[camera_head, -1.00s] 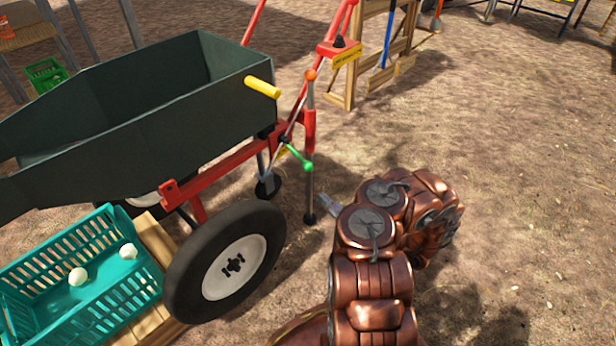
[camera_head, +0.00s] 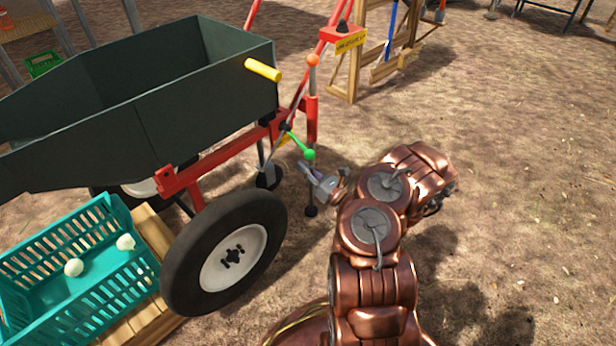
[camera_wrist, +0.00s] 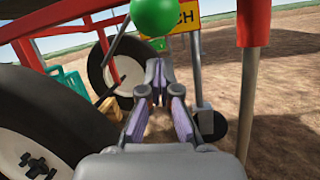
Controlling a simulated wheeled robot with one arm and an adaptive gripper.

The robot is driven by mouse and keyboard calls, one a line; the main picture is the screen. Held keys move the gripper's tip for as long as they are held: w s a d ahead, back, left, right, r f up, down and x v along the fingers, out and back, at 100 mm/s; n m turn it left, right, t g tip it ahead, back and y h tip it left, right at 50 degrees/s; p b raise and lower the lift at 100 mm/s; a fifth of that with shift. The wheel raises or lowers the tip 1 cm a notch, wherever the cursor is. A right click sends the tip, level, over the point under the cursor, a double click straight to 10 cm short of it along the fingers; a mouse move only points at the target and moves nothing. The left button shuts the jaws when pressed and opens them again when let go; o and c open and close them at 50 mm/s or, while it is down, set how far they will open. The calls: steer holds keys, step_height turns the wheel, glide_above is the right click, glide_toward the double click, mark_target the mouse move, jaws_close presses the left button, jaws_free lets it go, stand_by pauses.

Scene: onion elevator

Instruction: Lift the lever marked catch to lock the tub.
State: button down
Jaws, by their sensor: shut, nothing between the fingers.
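The catch lever has a green handle with a round knob (camera_head: 309,154) and sticks out below the tub at the red frame. In the wrist view the green knob (camera_wrist: 160,15) is at the top, in front of a yellow sign (camera_wrist: 186,18) whose visible letters read "CH". My gripper (camera_head: 306,169) is shut and empty, just below the green knob. In the wrist view my fingertips (camera_wrist: 157,70) also sit below the knob, with a visible gap in the picture. The dark green tub (camera_head: 205,110) rests on the red frame.
A yellow handle (camera_head: 263,70) and an orange-knobbed lever (camera_head: 313,60) stand near the catch. A black wheel (camera_head: 190,262) and a teal crate (camera_head: 130,283) are at the left. A red post (camera_wrist: 253,22) stands at the right in the wrist view. Open dirt lies to the right.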

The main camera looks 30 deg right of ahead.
steer(key=shift+s+d+r+b, duration=0.25)
steer(key=shift+s+r, duration=0.2)
steer(key=shift+r, duration=0.15)
steer(key=shift+s+d+r+b, duration=0.2)
steer(key=shift+s+r, duration=0.2)
steer(key=shift+r, duration=0.2)
steer(key=shift+r, duration=0.15)
